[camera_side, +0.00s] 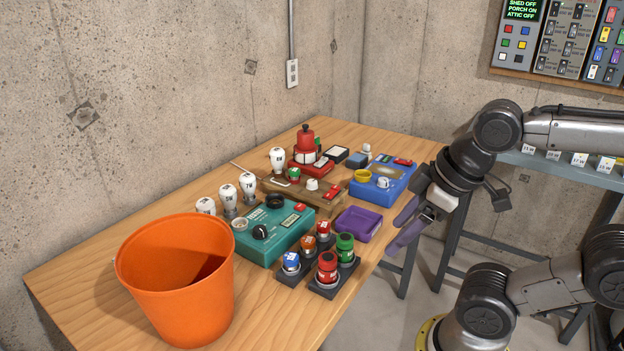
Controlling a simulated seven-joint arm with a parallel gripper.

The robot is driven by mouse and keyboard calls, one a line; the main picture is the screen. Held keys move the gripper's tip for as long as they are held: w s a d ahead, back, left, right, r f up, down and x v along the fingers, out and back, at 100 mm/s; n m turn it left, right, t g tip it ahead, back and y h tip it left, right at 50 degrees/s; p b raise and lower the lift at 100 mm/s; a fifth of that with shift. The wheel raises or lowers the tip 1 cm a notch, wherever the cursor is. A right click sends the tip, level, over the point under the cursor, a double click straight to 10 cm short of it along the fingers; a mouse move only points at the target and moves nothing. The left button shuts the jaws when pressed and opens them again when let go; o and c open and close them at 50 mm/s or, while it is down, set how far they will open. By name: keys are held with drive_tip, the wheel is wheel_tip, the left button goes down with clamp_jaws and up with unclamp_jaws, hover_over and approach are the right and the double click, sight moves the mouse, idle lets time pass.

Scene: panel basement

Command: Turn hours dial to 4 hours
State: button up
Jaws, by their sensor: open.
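No label reading hours is legible, so I cannot tell which dial is the hours dial. A teal box (258,243) on the table carries a black knob (260,232), a pale round dial (239,224) and a dark ring (275,201). A blue box (393,186) farther back carries a white knob (383,182) and a yellow ring (362,176). My gripper (397,229) has purple fingers, open and apart with nothing seen between them. It hangs off the table's right edge, right of the purple tray and in front of the blue box.
An orange bucket (168,290) stands at the front left. Red and green capped pieces (345,246) stand in dark holders at the front right. A purple tray (358,224), a wooden block with switches (328,198), a red device (306,150) and several bulbs (247,184) crowd the middle.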

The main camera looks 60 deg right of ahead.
drive_tip(key=w+d+r+n+g, duration=0.1)
drive_tip(key=w+d+r+n, duration=0.3)
drive_tip(key=w+r+n, duration=0.8)
drive_tip(key=g, duration=0.4)
hover_over(312, 181)
wheel_tip(312, 181, down, 12)
drive_tip(key=shift+m, duration=0.4)
wheel_tip(312, 181, down, 14)
drive_tip(key=shift+r, duration=0.15)
clamp_jaws()
